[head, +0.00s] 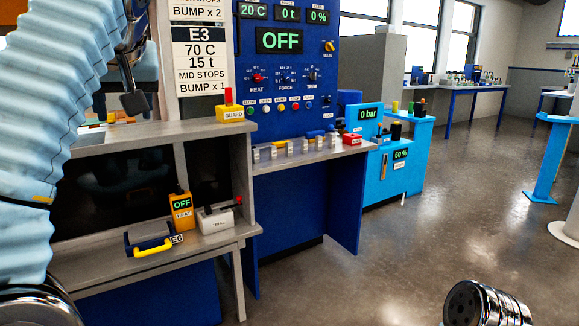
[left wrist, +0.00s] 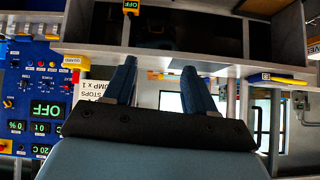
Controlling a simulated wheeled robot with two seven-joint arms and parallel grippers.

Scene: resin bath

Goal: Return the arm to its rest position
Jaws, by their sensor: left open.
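My left arm, in a pale blue sleeve (head: 75,110), rises along the left side of the head view. My left gripper (head: 131,82) is at the upper left, seen partly and edge-on, in front of the bench and left of the E3 sign. In the left wrist view its two blue fingers (left wrist: 160,68) stand apart with nothing between them. That view looks upside down, with the control panel at its left. My right gripper is not in view.
A blue control panel (head: 285,90) reads OFF. The E3 sign (head: 201,58) hangs beside it. A yellow guard box (head: 230,114) is on the grey upper shelf. Below are an orange heat box (head: 181,210) and a yellow-handled E6 item (head: 153,247). Open floor (head: 420,235) lies to the right.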

